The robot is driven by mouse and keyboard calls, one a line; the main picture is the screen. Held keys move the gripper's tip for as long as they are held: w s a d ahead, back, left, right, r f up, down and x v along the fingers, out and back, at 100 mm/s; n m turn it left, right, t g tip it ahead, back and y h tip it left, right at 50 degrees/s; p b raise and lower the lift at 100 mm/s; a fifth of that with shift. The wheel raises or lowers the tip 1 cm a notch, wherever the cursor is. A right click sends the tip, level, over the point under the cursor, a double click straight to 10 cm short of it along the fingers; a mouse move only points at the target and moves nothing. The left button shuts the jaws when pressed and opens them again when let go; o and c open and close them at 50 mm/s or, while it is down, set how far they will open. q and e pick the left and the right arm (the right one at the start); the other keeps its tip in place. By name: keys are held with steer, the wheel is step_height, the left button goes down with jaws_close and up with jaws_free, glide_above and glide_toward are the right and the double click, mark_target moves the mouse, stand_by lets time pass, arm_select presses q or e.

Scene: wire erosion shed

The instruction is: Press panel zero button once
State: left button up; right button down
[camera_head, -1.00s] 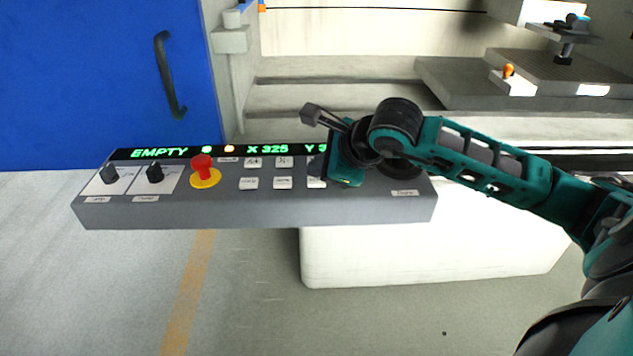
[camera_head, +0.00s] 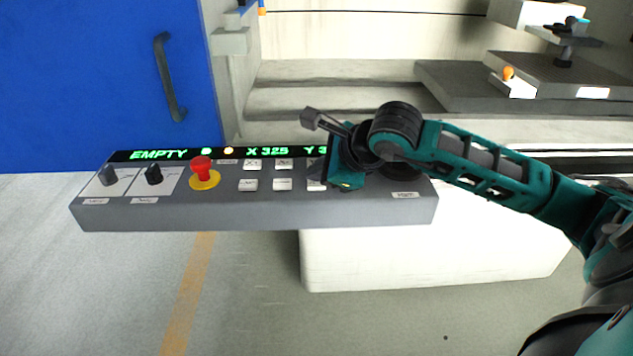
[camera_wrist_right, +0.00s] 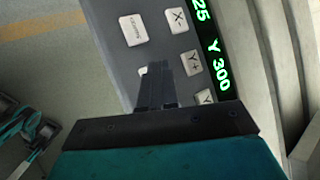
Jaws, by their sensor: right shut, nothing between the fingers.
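The grey control panel (camera_head: 330,213) has a green display strip and two rows of white keys. My right gripper (camera_head: 316,174) is shut and empty, with its tip over the right part of the keys. In the right wrist view the shut fingers (camera_wrist_right: 155,73) are over a white key (camera_wrist_right: 142,71) that they mostly hide. I cannot read its label or tell whether they touch it. Beside the fingers are the X- key (camera_wrist_right: 178,20), the Y+ key (camera_wrist_right: 192,63) and a key with an unclear label (camera_wrist_right: 133,29). I cannot make out which key is zero.
A red mushroom button (camera_head: 202,168) on a yellow ring and two black knobs (camera_head: 153,174) are left on the panel. A blue door (camera_head: 100,80) with a dark handle stands behind left. Machine steps rise at back right. The floor in front is clear.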

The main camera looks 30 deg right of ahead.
steer(key=shift+f, duration=0.1)
stand_by(0.3)
steer(key=shift+r, duration=0.8)
steer(key=shift+r+p, duration=0.7)
steer(key=shift+r, duration=0.1)
steer(key=shift+r+p, duration=0.95)
steer(key=shift+r, duration=0.8)
